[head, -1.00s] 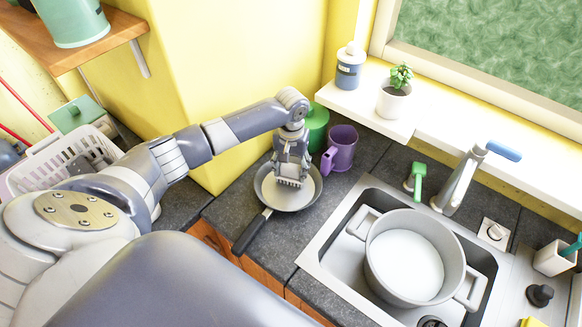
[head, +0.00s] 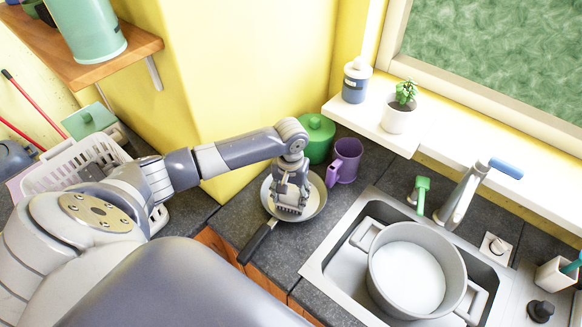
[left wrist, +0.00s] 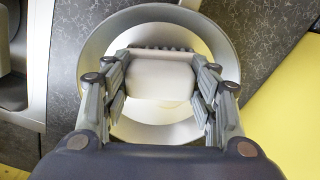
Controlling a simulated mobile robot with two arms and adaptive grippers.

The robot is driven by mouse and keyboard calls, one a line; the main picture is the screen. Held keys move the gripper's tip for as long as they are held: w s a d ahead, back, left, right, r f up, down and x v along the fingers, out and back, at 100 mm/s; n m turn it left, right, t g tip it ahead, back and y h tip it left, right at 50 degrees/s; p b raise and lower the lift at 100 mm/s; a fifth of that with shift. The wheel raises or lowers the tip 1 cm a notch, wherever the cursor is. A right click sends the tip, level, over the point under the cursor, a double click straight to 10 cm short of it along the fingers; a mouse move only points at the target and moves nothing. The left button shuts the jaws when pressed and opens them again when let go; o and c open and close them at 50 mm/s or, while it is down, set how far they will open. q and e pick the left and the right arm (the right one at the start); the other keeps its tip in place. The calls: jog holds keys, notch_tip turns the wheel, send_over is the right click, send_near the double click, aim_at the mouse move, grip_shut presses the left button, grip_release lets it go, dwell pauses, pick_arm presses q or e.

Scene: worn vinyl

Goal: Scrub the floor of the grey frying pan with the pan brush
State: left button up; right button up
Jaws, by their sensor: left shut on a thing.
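The grey frying pan (head: 312,207) sits on the dark counter left of the sink, its black handle pointing to the lower left. My left gripper (head: 290,192) comes down over the pan. It is shut on the pan brush (head: 288,209), a pale block with bristles along its edge. In the left wrist view the pan brush (left wrist: 160,78) lies between the two fingers of my left gripper (left wrist: 158,82), with the round pan (left wrist: 97,62) behind it. Whether the bristles touch the pan floor I cannot tell. My right gripper is not in view.
A purple mug (head: 345,162) and a green lidded pot (head: 318,138) stand close behind the pan. The sink (head: 322,262) to the right holds a large grey pot (head: 372,270). A white crate (head: 72,170) stands at the left.

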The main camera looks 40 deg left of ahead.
pick_arm(q)
jog(key=shift+w+a+b, duration=0.25)
jog(key=shift+w+a, duration=0.05)
jog(key=shift+w, duration=0.7)
jog(key=shift+w+a+b, duration=0.25)
jog(key=shift+w+b, duration=0.05)
jog(key=shift+w, duration=0.65)
jog(key=shift+w+a+b, duration=0.25)
jog(key=shift+w+a, duration=0.05)
jog(key=shift+w, duration=0.7)
jog(key=shift+s+d+r+p, duration=0.1)
jog(key=shift+s+d+p, duration=0.05)
jog(key=shift+s+p, duration=0.35)
jog(key=shift+s+d+p, duration=0.15)
jog(key=shift+s+p, duration=0.25)
jog(key=shift+s, duration=0.05)
jog(key=shift+s+d+f, duration=0.2)
jog(key=shift+s, duration=0.55)
jog(key=shift+s+d, duration=0.2)
jog(key=shift+s, duration=0.5)
jog(key=shift+s+d, duration=0.2)
jog(key=shift+s, duration=0.45)
jog(key=shift+w+r, duration=0.1)
jog(key=shift+w, duration=0.05)
